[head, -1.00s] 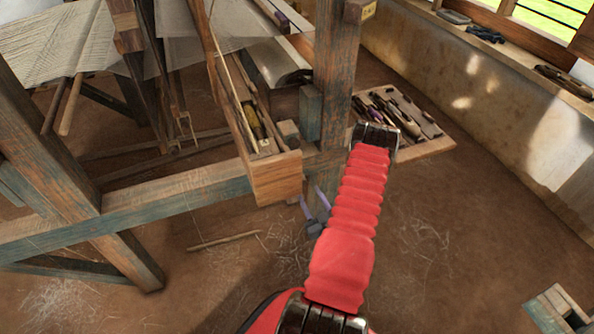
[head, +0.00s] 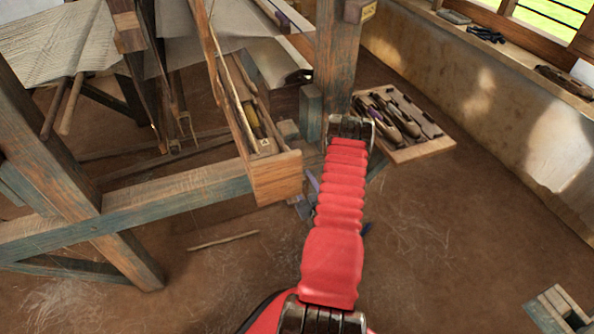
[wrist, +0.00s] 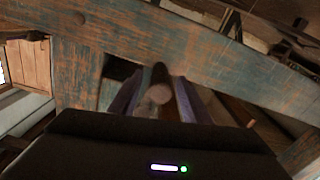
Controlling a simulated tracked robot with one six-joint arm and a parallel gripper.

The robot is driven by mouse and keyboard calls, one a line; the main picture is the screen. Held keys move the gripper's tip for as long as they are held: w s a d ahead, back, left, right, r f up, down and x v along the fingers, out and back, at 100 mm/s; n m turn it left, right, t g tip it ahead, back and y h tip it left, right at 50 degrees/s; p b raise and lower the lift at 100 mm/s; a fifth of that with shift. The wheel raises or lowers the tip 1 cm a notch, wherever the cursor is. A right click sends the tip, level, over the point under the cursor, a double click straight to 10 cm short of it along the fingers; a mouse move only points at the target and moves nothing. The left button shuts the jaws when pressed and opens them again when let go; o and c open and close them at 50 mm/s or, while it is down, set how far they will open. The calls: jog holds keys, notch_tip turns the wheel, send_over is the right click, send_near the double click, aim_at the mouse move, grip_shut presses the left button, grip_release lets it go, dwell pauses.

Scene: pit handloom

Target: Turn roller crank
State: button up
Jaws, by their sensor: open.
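My gripper (wrist: 158,90) shows in the wrist view as two purple fingers, open, with a gap between them. A round wooden handle end (wrist: 160,86), which looks like the roller crank's grip, shows between the fingers, pointing towards the camera. I cannot tell whether either finger touches it. The rest of the crank and the roller are hidden. In the head view my gripper is mostly hidden behind my red arm, with only bits of purple showing beside the loom post. The crank cannot be made out there.
A worn blue-brown loom beam (wrist: 200,45) crosses behind the handle end. In the head view, a wooden trough (head: 277,178) juts from the loom beside my arm. A board with shuttles (head: 413,150) lies on the floor at right. A stick (head: 222,241) lies on the open floor.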

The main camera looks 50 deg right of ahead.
jog(key=shift+x, duration=2.8)
grip_shut()
